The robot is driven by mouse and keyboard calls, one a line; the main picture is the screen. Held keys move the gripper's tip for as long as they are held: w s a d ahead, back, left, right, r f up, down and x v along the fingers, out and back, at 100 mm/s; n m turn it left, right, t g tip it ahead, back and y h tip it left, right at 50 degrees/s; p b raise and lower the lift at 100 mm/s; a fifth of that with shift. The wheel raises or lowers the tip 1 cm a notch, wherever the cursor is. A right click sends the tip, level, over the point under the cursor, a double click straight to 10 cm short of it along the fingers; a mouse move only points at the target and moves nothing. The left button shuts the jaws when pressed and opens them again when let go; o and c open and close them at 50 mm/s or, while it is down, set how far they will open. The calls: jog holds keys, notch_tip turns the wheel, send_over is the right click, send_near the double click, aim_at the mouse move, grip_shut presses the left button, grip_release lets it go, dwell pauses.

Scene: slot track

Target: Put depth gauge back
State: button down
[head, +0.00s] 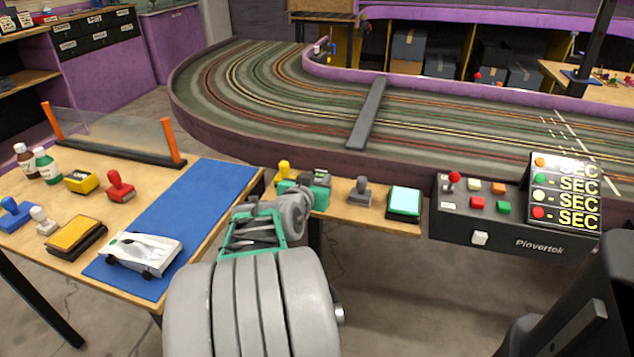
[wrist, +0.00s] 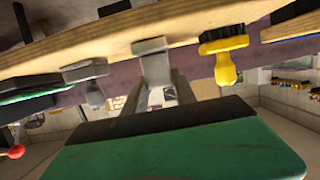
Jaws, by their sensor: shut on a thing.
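The depth gauge (wrist: 153,66) is a small grey piece with a wider end, seen in the middle of the wrist view between my finger pads. My gripper (wrist: 158,92) is shut on it. In the head view my gripper (head: 314,181) is over the narrow table strip beside the track, and the arm and hand hide most of the gauge. In the wrist view, which looks upside down, the gauge's wide end is close to the wooden table edge (wrist: 60,45). I cannot tell whether it touches the wood.
A yellow stamp (head: 284,169) stands left of my gripper and a grey stamp (head: 360,191) right of it, both close. A teal pad (head: 404,202) and a control box (head: 480,229) are farther right. A white car (head: 143,252) sits on the blue mat (head: 205,199).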

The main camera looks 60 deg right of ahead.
jog(key=shift+f, duration=0.15)
jog(key=c, duration=1)
grip_release()
jog(key=shift+r, duration=0.25)
jog(key=p+v, duration=0.1)
jog(key=v, duration=0.6)
jog(key=shift+s+a, duration=0.1)
jog(key=shift+a, duration=0.15)
